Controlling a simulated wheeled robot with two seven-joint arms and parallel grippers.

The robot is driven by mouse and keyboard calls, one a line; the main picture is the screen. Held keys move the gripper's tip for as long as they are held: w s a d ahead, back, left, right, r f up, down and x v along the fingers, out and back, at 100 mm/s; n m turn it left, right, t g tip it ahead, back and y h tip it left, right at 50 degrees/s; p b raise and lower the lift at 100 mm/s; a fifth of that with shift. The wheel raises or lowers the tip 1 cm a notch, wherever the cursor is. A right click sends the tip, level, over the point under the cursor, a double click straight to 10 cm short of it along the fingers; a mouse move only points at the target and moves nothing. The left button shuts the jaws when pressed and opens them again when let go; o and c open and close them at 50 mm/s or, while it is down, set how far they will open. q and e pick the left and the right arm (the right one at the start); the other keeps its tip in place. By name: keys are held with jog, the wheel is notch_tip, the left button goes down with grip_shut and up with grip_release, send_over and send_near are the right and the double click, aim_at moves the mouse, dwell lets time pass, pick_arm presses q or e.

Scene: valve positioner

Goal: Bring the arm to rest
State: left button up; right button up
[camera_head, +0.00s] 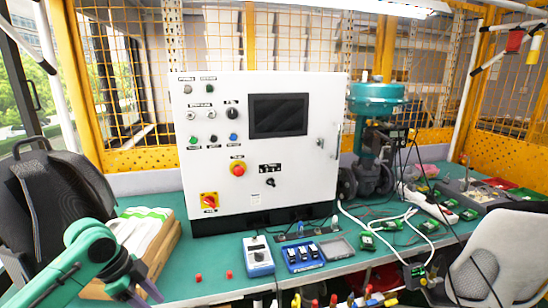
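My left arm (88,245), green with dark joints, comes in from the lower left corner. My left gripper (140,292) points down and right over the front left part of the green table (190,262). Its grey-purple fingers are seen at a slant near the bottom edge, and I cannot tell whether they are open or shut. No object shows clearly in them. My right arm and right gripper are out of view. A white control cabinet (215,135) with buttons and a dark screen stands on the table. A teal valve actuator (376,98) stands to its right.
A cardboard box with white packs (145,232) lies close behind my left gripper. Two small red pieces (229,274) lie to its right. A blue meter (258,256), a blue tray (303,258), cables and green boards (366,241) fill the middle and right. Chairs (495,255) flank the table.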

pick_arm(q)
jog(key=s+d+f+n+t, duration=0.1)
jog(key=s+d+f+n, duration=0.5)
jog(key=d+f, duration=0.55)
jog(key=s+a+f+n+t+y, duration=0.1)
jog(key=s+a+f+n+y, duration=0.25)
jog(key=s+a+n, duration=0.45)
jog(key=s+f+m, duration=0.1)
jog(key=s+f, duration=0.2)
jog(key=f, duration=1.8)
jog(key=s+a+f+g, duration=0.2)
jog(key=s+f, duration=1.3)
jog(key=s, duration=0.2)
jog(key=shift+s+a+f+m, duration=0.2)
jog(key=shift+s+f+m, duration=0.1)
jog(key=shift+s, duration=0.05)
